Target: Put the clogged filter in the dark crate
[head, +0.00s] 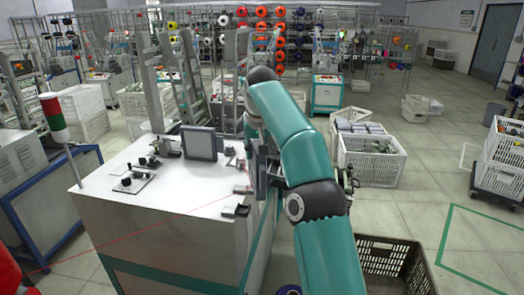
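The dark crate (412,284) stands on the floor at the lower right, partly behind my teal arm. Its slatted walls show, and the visible part of its inside looks empty. I cannot make out a clogged filter for certain. A small grey block (236,210) lies at the right front edge of the white machine top; I cannot tell what it is. One teal arm of mine rises from the bottom and bends over beside the machine. Dark parts show at its right side, but its fingertips are hidden or unclear. My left gripper is not in view.
The white machine (150,235) fills the left front, with a small panel (202,144) and knobs (127,182) on top. A signal lamp (55,118) stands at its left. A white crate (370,160) stands behind my arm.

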